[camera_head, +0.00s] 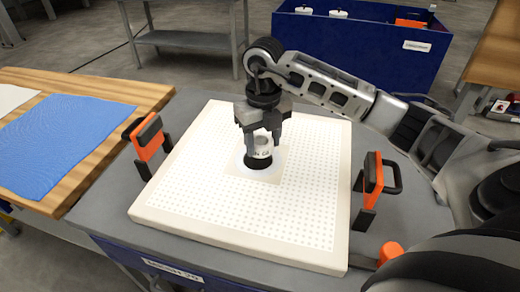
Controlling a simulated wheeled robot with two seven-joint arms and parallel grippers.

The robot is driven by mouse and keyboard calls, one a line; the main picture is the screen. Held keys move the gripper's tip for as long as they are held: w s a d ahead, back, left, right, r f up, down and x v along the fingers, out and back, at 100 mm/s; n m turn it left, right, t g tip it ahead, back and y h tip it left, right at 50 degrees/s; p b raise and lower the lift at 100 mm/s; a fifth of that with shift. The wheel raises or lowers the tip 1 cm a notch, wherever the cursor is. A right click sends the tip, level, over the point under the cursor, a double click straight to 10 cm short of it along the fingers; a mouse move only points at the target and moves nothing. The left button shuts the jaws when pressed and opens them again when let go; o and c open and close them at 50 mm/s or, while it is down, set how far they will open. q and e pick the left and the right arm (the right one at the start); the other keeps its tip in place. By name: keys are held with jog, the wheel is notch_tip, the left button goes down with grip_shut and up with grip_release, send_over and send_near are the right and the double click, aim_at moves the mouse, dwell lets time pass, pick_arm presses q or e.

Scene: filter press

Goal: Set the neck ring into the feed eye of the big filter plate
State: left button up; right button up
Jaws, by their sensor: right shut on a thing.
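The big filter plate (200,205) is a white dotted square slab lying flat on a grey bench. Its feed eye (244,180) is near the middle, with a pale ring-shaped border around a dark opening. My right gripper (261,146) reaches in from the right and points straight down over the eye. It is shut on the neck ring (259,154), a small white piece with a dark lower part. The ring is upright at the eye; I cannot tell whether it is seated or just above. My left gripper is not in view.
Orange-and-black handles stand left (148,138) and right (373,180) of the plate. A wooden table (140,92) with a blue cloth (55,140) is at the left. A blue bin (355,50) and a grey metal table (185,38) stand behind.

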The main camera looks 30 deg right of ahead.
aim_at(260, 164)
jog(key=f, duration=0.1)
jog(key=w, duration=0.1)
jog(key=w+f, duration=0.1)
jog(key=shift+d+f, duration=0.25)
jog(key=shift+f, duration=0.05)
notch_tip(260, 164, down, 2)
jog(key=shift+s+f+p, duration=0.1)
jog(key=shift+f+p, duration=0.1)
jog(key=shift+p, duration=0.25)
jog(key=shift+f, duration=0.2)
jog(key=shift+f, duration=0.1)
